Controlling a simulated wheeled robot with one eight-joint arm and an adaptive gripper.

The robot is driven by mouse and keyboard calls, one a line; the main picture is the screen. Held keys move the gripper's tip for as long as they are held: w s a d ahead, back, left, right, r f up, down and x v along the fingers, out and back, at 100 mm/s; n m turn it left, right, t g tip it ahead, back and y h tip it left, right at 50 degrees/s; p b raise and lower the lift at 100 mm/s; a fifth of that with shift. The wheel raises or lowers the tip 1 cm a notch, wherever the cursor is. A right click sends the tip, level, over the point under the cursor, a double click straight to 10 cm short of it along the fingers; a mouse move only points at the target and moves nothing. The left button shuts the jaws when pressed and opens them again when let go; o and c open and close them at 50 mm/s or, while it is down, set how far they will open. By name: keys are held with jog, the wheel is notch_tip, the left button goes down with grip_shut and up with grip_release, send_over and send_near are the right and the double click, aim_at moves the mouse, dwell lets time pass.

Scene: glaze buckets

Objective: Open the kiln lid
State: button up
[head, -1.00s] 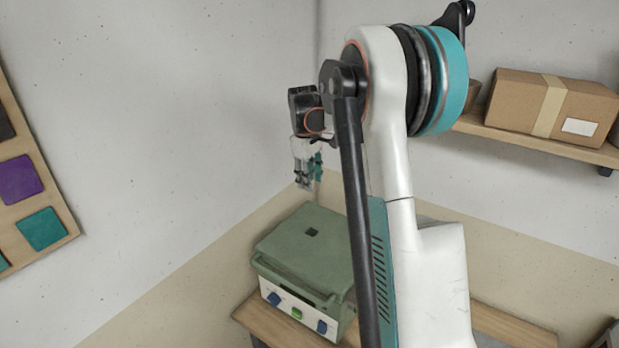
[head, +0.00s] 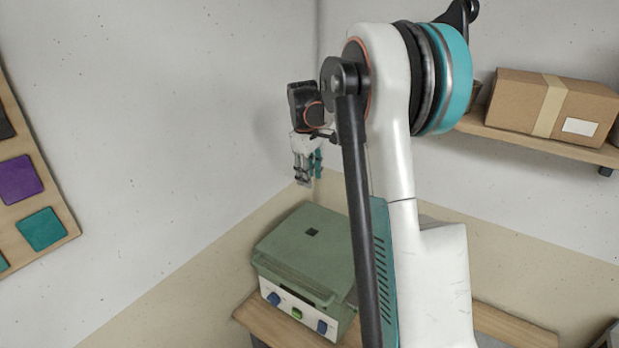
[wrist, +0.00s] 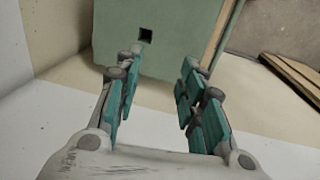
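The green kiln (head: 298,275) stands on the wooden bench in the head view, with its lid (head: 290,240) down on the body. The lid has a small dark square hole in its top. The white front panel (head: 297,311) carries blue and green knobs. My gripper (head: 308,182) hangs above the far side of the lid, apart from it. In the wrist view my gripper (wrist: 155,95) is open and empty, its teal fingers spread, with the lid top (wrist: 165,35) and its hole beyond them. Part of the kiln's right side is hidden behind my arm.
The bench top (head: 505,328) continues to the right behind my arm. A cardboard box (head: 520,105) sits on a wall shelf (head: 540,147) at the upper right. A board with coloured tiles (head: 40,215) hangs on the left wall. The walls meet behind the kiln.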

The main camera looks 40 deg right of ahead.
notch_tip(320, 180, up, 11)
jog(key=a, duration=0.1)
jog(key=shift+s, duration=0.25)
jog(key=shift+a+f, duration=0.1)
